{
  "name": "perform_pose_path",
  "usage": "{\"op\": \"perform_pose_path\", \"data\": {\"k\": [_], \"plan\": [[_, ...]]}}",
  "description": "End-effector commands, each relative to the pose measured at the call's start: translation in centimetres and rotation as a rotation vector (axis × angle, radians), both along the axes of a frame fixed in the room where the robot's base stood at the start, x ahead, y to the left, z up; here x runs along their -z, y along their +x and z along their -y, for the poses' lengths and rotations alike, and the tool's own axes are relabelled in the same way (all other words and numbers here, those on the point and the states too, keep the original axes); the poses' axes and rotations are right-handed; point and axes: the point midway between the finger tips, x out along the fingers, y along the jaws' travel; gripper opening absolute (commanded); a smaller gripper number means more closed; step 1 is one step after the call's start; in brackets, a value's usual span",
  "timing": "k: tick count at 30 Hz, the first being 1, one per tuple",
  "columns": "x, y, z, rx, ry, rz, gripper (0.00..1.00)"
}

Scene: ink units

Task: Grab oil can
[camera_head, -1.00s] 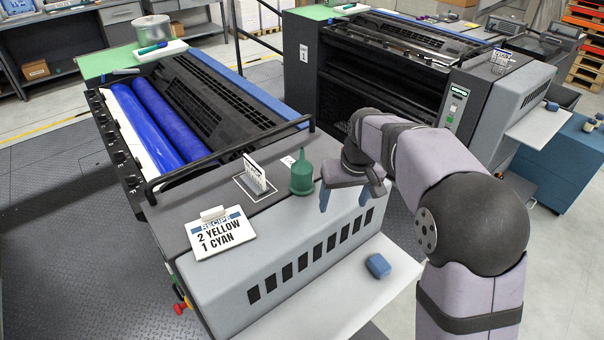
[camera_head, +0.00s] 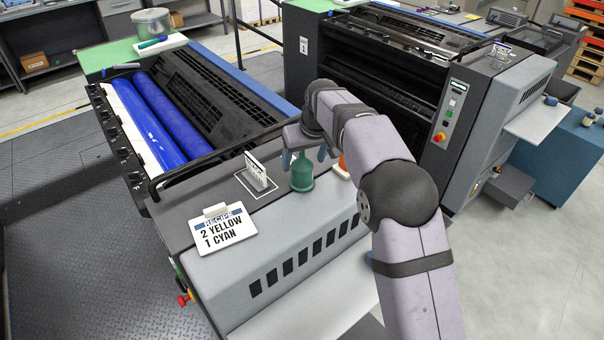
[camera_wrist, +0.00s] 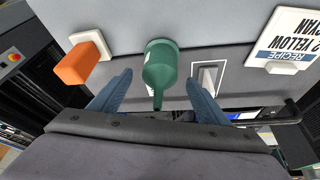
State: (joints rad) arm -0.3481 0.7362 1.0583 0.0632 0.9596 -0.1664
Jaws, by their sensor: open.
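The green oil can (camera_head: 302,175) stands upright on the grey top of the near press unit, its narrow spout pointing up. In the wrist view the oil can (camera_wrist: 160,70) shows between my two blue fingers, with a gap on each side. My gripper (camera_head: 304,156) is open and empty at the spout end of the can, with one finger on either side. It also shows in the wrist view (camera_wrist: 155,92). I cannot tell whether a finger touches the can.
An orange block (camera_wrist: 78,66) on a white base stands close beside the can. Blue rollers (camera_head: 165,120) and a black rail lie behind. A second press (camera_head: 390,75) stands behind the arm.

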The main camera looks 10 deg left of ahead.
Motion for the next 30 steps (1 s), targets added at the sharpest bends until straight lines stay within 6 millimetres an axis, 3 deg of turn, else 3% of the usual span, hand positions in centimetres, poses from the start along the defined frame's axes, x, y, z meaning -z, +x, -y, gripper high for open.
{"op": "perform_pose_path", "data": {"k": [8, 19, 28, 30], "plan": [[0.9, 0.2, -0.2, 0.000, -0.001, -0.003, 0.70], [4.6, 1.4, -0.8, 0.000, 0.000, 0.000, 0.70], [5.0, 1.5, -0.8, 0.000, 0.000, 0.001, 0.70], [5.0, 1.5, -0.8, 0.000, 0.000, 0.001, 0.55]]}}
